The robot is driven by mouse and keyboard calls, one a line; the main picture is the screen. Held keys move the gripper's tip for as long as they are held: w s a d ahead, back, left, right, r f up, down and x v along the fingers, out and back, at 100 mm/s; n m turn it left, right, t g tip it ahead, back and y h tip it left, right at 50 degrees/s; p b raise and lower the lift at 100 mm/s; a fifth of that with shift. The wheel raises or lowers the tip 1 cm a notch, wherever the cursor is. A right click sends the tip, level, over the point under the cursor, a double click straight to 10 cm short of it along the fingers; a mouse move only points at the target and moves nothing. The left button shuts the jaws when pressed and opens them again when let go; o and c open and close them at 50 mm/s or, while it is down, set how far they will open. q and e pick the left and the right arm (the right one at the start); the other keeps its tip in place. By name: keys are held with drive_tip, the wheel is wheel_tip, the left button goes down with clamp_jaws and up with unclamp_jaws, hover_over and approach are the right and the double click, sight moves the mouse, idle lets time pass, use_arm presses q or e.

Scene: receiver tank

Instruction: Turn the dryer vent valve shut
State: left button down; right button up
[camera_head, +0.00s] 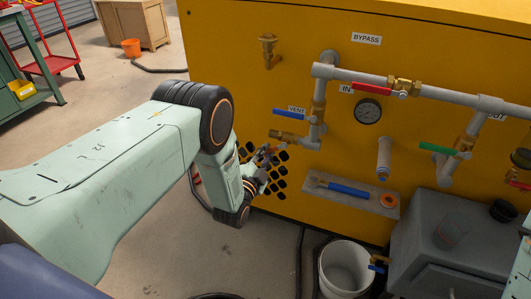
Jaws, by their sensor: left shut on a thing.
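My left gripper (268,157) is below and left of the outlet, in front of the dark round holes in the panel. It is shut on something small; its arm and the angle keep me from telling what. A gap shows between it and the blue lever. My right gripper is not in view.
A red-handled valve (380,90) and a green-handled valve (440,149) are on the pipes to the right, near a gauge (368,111). A ledge (384,209) holds a blue-handled tool. A white bucket (346,268) and a grey box (445,235) stand below.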

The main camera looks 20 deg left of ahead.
use_arm(q)
drive_tip(key=shift+s+d+f+n+b, duration=0.15)
drive_tip(key=shift+d+f+n, duration=0.55)
drive_tip(key=shift+n, duration=1.1)
drive_tip(key=shift+d+f+n+b, duration=0.1)
drive_tip(key=shift+d+f+n, duration=0.15)
drive_tip(key=shift+d+n, duration=1.15)
drive_tip(key=shift+s+d+f+n+b, duration=0.15)
drive_tip(key=shift+d+f+n, duration=0.3)
drive_tip(key=shift+n, duration=1.75)
drive_tip(key=shift+w+f, duration=0.1)
drive_tip(key=c, duration=1.3)
unclamp_jaws()
drive_tip(key=s, duration=1.2)
drive_tip(key=shift+a, duration=0.2)
